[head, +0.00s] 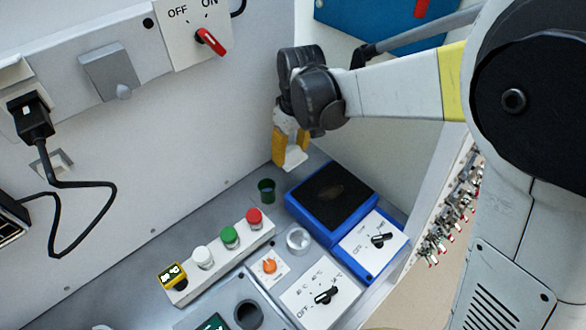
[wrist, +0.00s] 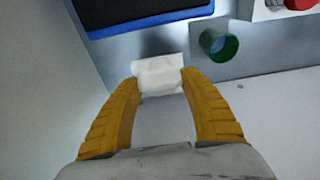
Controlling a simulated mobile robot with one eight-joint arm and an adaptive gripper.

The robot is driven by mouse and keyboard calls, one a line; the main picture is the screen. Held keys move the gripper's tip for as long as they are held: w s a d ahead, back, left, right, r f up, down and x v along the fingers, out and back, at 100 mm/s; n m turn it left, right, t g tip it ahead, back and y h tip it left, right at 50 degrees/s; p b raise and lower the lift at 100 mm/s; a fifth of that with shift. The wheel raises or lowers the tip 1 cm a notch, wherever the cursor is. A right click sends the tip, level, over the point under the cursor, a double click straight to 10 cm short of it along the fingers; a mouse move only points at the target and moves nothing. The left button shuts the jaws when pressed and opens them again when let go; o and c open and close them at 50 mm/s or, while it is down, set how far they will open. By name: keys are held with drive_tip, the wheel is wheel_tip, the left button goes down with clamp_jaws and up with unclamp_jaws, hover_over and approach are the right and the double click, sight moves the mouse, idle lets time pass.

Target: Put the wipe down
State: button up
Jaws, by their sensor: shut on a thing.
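The wipe is a small white folded pad (wrist: 158,75). In the wrist view it sits between the two yellow fingertips of my gripper (wrist: 157,88), which are shut on it. In the head view my gripper (head: 290,148) points down in the back corner of the bench, and the white wipe (head: 294,158) shows at its lower end. The wipe is held near the grey bench top; I cannot tell whether it touches the surface.
A green cup (head: 266,190) stands just in front of the gripper; it also shows in the wrist view (wrist: 218,46). A blue device with a black top (head: 331,196) is to the right. A button box (head: 222,257) lies front left. Walls close the corner.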

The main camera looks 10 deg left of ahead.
sight(291, 174)
wheel_tip(291, 174, down, 3)
drive_tip(key=shift+d+r+b, duration=0.15)
drive_tip(key=shift+r+b, duration=0.05)
drive_tip(key=shift+b, duration=0.15)
drive_tip(key=shift+f+b, duration=0.7)
drive_tip(key=shift+f, duration=1.25)
drive_tip(key=shift+s, duration=0.1)
drive_tip(key=shift+f, duration=0.15)
drive_tip(key=o, duration=1.3)
drive_tip(key=shift+o, duration=0.2)
drive_tip(key=r+p, duration=0.1)
drive_tip(key=r, duration=0.3)
drive_tip(key=r+p, duration=0.1)
drive_tip(key=r, duration=0.3)
drive_tip(key=s+d+r+p, duration=0.1)
drive_tip(key=r+p, duration=0.1)
drive_tip(key=r, duration=0.2)
drive_tip(key=shift+r, duration=0.15)
